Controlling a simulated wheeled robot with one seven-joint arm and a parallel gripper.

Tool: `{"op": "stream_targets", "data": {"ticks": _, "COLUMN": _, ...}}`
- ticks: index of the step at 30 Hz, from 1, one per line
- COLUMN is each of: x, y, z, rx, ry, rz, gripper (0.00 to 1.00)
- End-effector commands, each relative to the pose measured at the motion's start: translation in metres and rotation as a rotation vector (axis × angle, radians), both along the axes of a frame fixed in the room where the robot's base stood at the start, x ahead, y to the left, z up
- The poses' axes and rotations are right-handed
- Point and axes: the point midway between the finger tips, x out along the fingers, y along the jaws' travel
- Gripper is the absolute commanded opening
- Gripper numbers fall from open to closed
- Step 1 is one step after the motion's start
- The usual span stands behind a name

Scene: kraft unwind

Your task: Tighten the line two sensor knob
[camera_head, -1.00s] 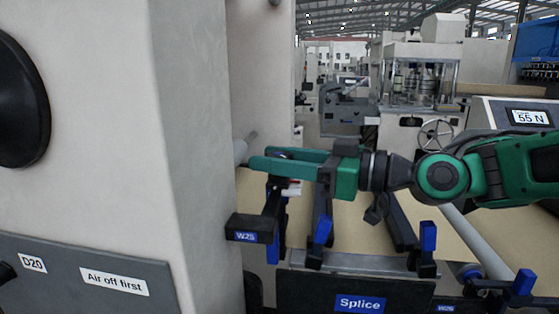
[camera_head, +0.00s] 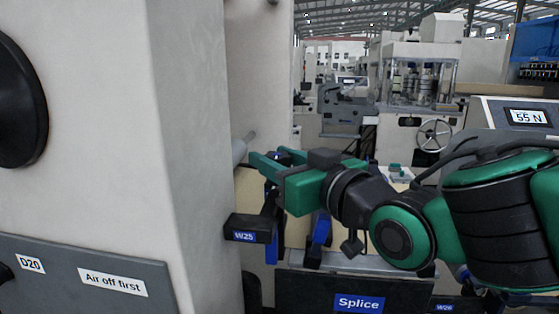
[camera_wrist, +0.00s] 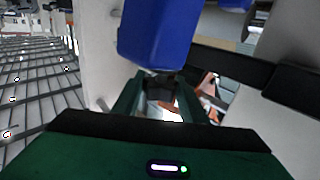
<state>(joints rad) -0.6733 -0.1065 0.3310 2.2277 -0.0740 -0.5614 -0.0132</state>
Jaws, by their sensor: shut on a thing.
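My gripper (camera_head: 264,163) is at the dark bracket tagged W25 (camera_head: 250,229), beside the pale machine column. Its green fingers are shut on a small dark knob, mostly hidden by the fingers in the head view. In the wrist view, my gripper (camera_wrist: 163,92) has the grey-dark knob (camera_wrist: 160,88) between its fingers, just below a blue block (camera_wrist: 163,32). I cannot read a line number on the knob.
A pale column (camera_head: 195,120) stands close on the left, with a grey panel (camera_head: 85,275) reading "Air off first". A grey roller end (camera_head: 241,148) lies beside the fingers. A Splice plate (camera_head: 358,302) is below; a 55 N display (camera_head: 527,116) is at right.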

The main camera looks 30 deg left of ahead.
Motion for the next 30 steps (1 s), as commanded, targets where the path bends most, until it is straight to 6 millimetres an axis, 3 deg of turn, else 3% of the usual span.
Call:
{"op": "stream_targets", "data": {"ticks": 1, "x": 0.0001, "y": 0.0002, "z": 0.0068, "rx": 0.011, "ry": -0.009, "rz": -0.018, "gripper": 0.16}}
{"op": "stream_targets", "data": {"ticks": 29, "x": 0.0053, "y": -0.0021, "z": 0.0078, "rx": 0.012, "ry": -0.011, "rz": -0.128, "gripper": 0.16}}
{"op": "stream_targets", "data": {"ticks": 30, "x": 0.0052, "y": -0.0020, "z": 0.0077, "rx": 0.011, "ry": -0.010, "rz": -0.128, "gripper": 0.48}}
